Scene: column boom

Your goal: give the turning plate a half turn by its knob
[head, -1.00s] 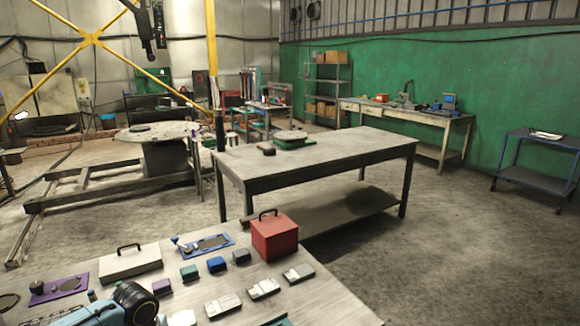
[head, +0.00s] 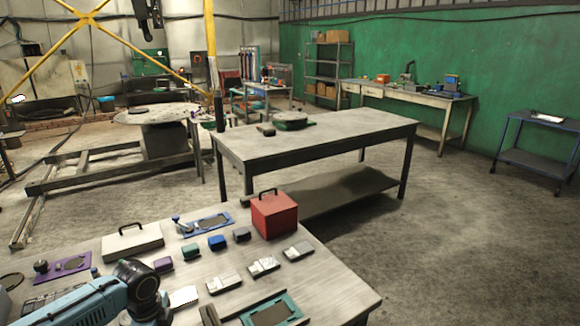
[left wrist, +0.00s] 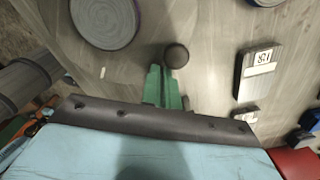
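In the left wrist view a dark round knob (left wrist: 176,56) stands over the grey table surface. A round grey disc (left wrist: 105,22) with a dark, purplish rim lies up and left of it, apart from it in the picture. Whether the knob belongs to the turning plate, I cannot tell. My left gripper (left wrist: 160,70) shows as green fingers close together at the middle of a dark bar. It appears shut and empty, its tips just short of the knob in the picture. In the head view my blue left arm hides that gripper. My right gripper is not in view.
The near table holds a purple panel (head: 76,264), a white case (head: 133,242), a blue panel (head: 192,228), a red box (head: 274,216), several small blocks and a teal panel (head: 288,306).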

